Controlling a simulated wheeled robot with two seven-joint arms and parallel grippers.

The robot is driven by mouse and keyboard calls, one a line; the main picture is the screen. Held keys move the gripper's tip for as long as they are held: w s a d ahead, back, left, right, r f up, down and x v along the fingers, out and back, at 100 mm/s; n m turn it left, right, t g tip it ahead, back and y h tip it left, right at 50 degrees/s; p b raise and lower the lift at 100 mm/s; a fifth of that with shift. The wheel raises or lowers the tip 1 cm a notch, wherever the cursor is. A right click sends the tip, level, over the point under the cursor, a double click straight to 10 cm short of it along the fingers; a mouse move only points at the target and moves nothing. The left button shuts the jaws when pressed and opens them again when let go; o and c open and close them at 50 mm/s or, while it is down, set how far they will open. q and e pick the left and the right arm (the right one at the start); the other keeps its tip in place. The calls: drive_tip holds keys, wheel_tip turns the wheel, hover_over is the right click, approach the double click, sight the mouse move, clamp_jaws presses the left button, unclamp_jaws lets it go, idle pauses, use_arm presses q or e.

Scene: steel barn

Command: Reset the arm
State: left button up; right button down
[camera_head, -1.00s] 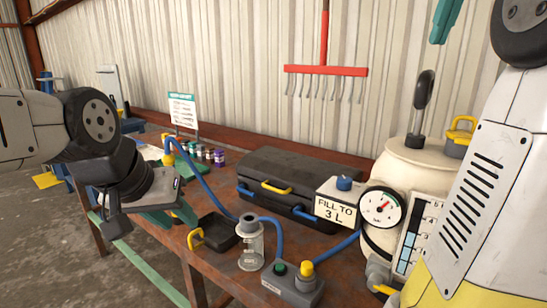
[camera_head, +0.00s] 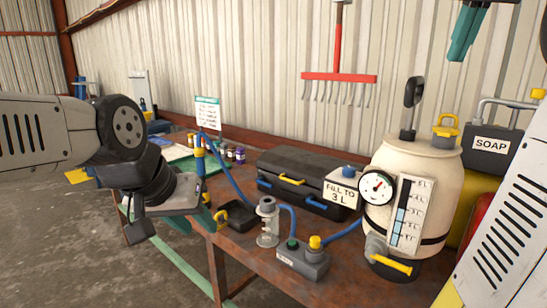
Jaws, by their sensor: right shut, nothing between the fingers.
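My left gripper (camera_head: 192,222) points down beside the left end of the rusty workbench (camera_head: 262,262). Its teal fingers are partly hidden by its own dark wrist, so I cannot tell their gap. My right gripper (camera_head: 466,38) is raised at the top right, in front of the wall. Its teal fingers are together, with nothing between them. The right arm (camera_head: 505,225) comes in along the right edge and its middle links are out of view. Neither gripper is seen touching a bench object.
A cream tank (camera_head: 438,172) with a gauge (camera_head: 376,187) stands at the bench's right. A black case (camera_head: 300,165), a glass jar (camera_head: 267,230) and a button box (camera_head: 300,262) crowd the middle. A SOAP container (camera_head: 491,144) is behind the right arm.

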drive_tip(key=s+a+f+y, duration=0.1)
drive_tip(key=s+a+f, duration=0.2)
drive_tip(key=a+f, duration=0.3)
drive_tip(key=s+a+f+n+t+y, duration=0.1)
drive_tip(key=a+f, duration=0.6)
drive_tip(key=f, duration=0.7)
drive_tip(key=s+a+f+n, duration=0.1)
drive_tip(key=s+a+f, duration=0.3)
drive_tip(key=f, duration=0.7)
drive_tip(key=shift+s+a+t+y, duration=0.3)
drive_tip(key=shift+a+y, duration=0.1)
drive_tip(key=shift+a, duration=0.85)
